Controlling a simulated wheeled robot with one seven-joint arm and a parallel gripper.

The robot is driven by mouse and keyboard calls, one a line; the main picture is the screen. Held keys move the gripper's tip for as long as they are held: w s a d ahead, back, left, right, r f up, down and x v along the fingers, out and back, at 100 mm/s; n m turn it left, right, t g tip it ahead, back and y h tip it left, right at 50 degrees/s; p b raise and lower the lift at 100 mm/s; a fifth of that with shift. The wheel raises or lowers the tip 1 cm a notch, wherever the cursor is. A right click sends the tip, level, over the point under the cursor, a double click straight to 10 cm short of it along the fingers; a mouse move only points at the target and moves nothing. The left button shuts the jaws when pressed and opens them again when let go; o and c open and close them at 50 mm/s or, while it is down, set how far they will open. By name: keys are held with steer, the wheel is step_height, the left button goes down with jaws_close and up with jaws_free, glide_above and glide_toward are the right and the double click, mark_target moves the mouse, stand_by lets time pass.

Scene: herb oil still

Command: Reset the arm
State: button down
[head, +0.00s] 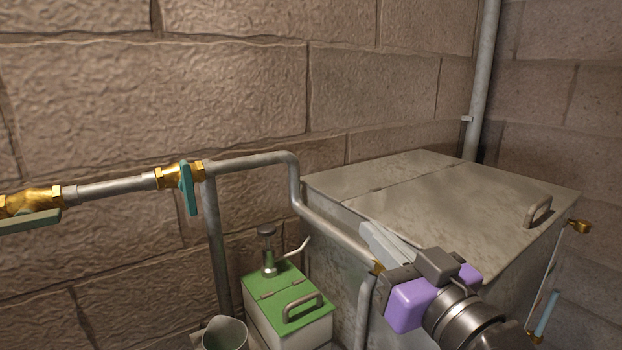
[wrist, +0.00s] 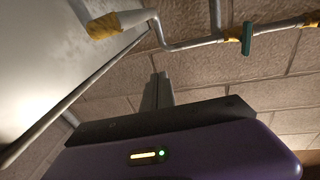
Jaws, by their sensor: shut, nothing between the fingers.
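My gripper (head: 370,232) is at the lower right in the head view, with a purple and dark grey body. Its pale fingers point up and left, in front of the metal tank (head: 440,190). In the wrist view the fingers (wrist: 157,82) stand side by side, shut and empty, with the block wall behind them. I cannot tell how far the fingers are from the pipe near them.
A grey pipe (head: 250,160) runs along the wall to the tank, with brass valves bearing a teal handle (head: 188,188) and a green handle (head: 30,221). A green-topped box (head: 278,282) with a pump and a grey bucket (head: 225,334) stand below. The tank lid has a handle (head: 538,212).

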steer(key=s+d+f+m+t+h, duration=0.25)
steer(key=s+d+f+h, duration=0.4)
steer(key=s+f, duration=0.65)
steer(key=s+d+f+g, duration=0.1)
steer(key=s+f, duration=0.4)
steer(key=s, duration=0.3)
steer(key=s+d+f+m+g, duration=0.1)
steer(key=s+d+f+g, duration=0.1)
steer(key=s+f, duration=0.3)
steer(key=s+d+f+g+h, duration=0.1)
steer(key=s+f, duration=0.5)
steer(key=s, duration=0.6)
steer(key=shift+s+d+g, duration=0.15)
steer(key=shift+s+g, duration=0.15)
steer(key=shift+g, duration=0.35)
steer(key=shift+m, duration=0.25)
